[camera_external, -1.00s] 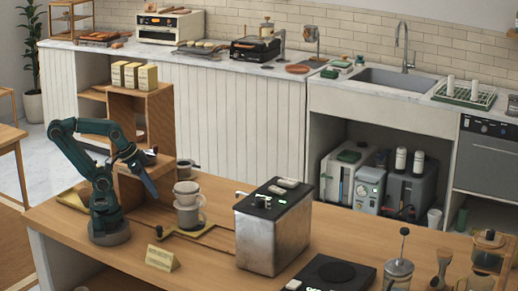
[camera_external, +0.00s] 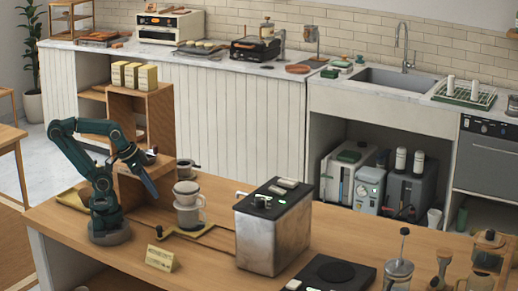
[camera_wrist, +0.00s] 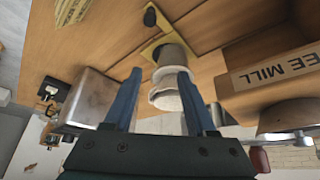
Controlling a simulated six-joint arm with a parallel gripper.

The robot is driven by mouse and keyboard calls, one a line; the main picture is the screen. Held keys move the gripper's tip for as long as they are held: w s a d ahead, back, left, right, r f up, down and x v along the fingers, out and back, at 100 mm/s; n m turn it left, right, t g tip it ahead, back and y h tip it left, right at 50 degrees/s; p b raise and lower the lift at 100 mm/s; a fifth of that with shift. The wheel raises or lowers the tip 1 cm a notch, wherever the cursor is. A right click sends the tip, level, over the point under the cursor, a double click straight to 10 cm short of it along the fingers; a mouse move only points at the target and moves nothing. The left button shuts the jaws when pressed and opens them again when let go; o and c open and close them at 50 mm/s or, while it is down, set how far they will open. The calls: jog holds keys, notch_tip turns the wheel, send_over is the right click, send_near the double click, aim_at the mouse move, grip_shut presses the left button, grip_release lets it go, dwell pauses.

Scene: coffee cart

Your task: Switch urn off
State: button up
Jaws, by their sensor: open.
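The urn (camera_external: 272,232) is a boxy metal unit with a black top, standing on the wooden counter right of centre. A dark knob (camera_external: 261,201) and small green lit marks show on its top; the knob's setting is too small to read. In the wrist view, a metal box that appears to be the urn (camera_wrist: 88,98) is at the left. My gripper (camera_external: 150,186) is left of the urn and well apart from it, above the counter beside the wooden shelf. In the wrist view, my gripper's blue fingers (camera_wrist: 160,75) are spread, with nothing held between them.
A dripper on a cup (camera_external: 188,205) stands between my gripper and the urn. A wooden shelf (camera_external: 157,110) is behind my arm. A small sign (camera_external: 161,258) stands at the front edge. A black scale-like plate (camera_external: 335,272) lies right of the urn.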

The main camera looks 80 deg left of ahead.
dwell(0.3)
jog(key=c, duration=0.7)
jog(key=shift+m, duration=0.3)
grip_shut()
jog(key=w+d+r+m+t+h, duration=0.3)
jog(key=w+d+r+m+h, duration=0.55)
jog(key=w+r, duration=0.65)
jog(key=w+d, duration=0.1)
jog(key=w, duration=1.1)
jog(key=shift+d+f+t+h, duration=0.25)
jog(key=shift+d+t+h, duration=0.05)
jog(key=shift+t+h, duration=0.15)
